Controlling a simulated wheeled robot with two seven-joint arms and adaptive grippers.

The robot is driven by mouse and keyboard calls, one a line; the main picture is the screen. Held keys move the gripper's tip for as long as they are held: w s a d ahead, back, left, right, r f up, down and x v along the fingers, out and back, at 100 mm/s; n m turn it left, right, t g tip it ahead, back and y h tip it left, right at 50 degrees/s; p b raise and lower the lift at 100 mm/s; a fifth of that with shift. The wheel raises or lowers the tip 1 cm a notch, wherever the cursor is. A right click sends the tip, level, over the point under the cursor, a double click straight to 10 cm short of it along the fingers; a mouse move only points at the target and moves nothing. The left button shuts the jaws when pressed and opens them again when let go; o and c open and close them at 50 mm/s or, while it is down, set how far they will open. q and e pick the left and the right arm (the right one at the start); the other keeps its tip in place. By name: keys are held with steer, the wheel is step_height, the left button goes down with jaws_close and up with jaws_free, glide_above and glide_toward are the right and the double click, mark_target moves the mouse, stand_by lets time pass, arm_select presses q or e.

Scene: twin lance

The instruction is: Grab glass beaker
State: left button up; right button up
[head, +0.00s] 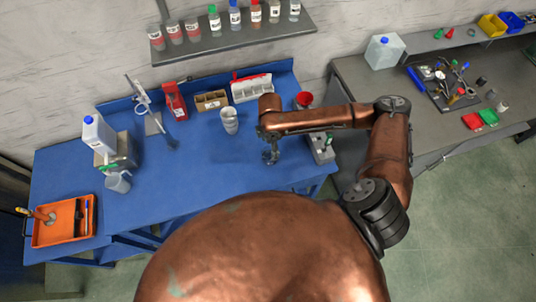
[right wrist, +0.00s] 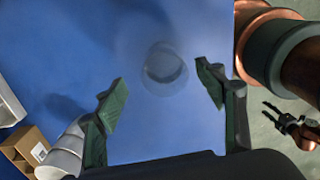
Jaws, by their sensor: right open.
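In the right wrist view a clear glass beaker (right wrist: 163,70) stands on the blue bench top (right wrist: 190,25), seen from above. It lies between and beyond the two green-padded fingers of my right gripper (right wrist: 162,92). The fingers are wide apart and I see no contact with the glass. In the head view my right gripper (head: 270,157) points down over the right part of the blue bench; the beaker is hard to make out there. A dark gripper (right wrist: 295,125), apparently my left, shows at the right edge of the wrist view, too small to judge.
A translucent jug (head: 118,182) and orange tray (head: 65,221) are far left. The bench middle is clear.

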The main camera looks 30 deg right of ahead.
steer(key=shift+s+f, duration=0.1)
steer(key=shift+f, duration=0.35)
glide_above(269, 154)
steer(key=s+a, duration=0.2)
steer(key=f, duration=0.4)
steer(key=shift+s+d+f+p, duration=0.15)
steer(key=shift+d+f+p, duration=0.05)
steer(key=shift+p, duration=0.15)
steer(key=shift+s+f, duration=0.1)
steer(key=shift+f, duration=0.2)
steer(key=c, duration=1.4)
steer(key=shift+r, duration=0.2)
